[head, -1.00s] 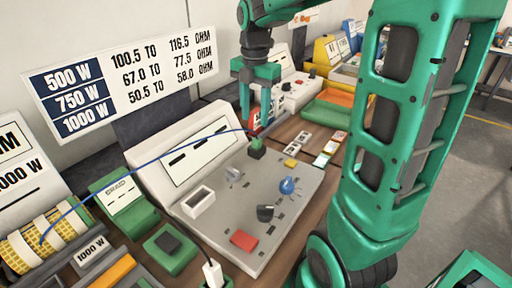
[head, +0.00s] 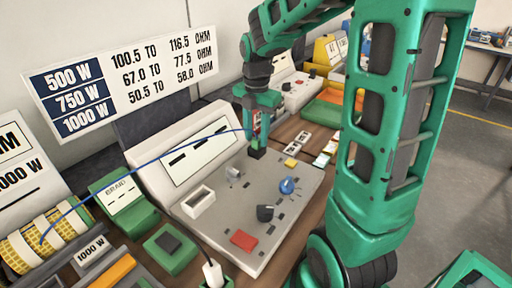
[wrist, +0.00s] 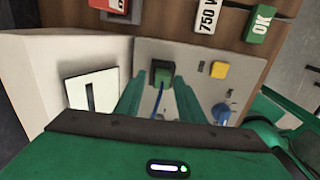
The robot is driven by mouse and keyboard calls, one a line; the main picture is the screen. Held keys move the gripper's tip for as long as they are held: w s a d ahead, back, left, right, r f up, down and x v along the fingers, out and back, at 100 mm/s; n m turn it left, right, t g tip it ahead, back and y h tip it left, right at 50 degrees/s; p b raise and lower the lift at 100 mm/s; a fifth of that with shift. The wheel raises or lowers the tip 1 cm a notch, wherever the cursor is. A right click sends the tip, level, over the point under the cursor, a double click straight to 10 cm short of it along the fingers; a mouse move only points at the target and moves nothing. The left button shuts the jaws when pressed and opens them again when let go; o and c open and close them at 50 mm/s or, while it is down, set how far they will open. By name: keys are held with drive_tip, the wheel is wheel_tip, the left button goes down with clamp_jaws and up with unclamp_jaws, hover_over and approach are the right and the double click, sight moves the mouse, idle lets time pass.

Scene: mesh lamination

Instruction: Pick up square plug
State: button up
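The square plug (head: 257,153) is a small green and dark block with a blue cable, seated at the upper edge of the grey panel. It also shows in the wrist view (wrist: 162,73), with its blue cable running toward my gripper. My gripper (head: 257,132) is just above the plug in the head view, pointing down. In the wrist view, my gripper's two green fingers (wrist: 158,95) are spread apart and the plug lies between and beyond their tips. Whether the fingers touch the plug cannot be told.
The grey panel (head: 218,215) holds a blue knob (head: 287,185), a black knob (head: 265,213), a red button (head: 243,240) and a yellow button (wrist: 219,70). Small labelled tiles lie on the wooden bench behind it. The blue cable runs left to a yellow coil (head: 30,243).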

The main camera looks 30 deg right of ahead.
clamp_jaws()
drive_tip(key=shift+r, duration=0.15)
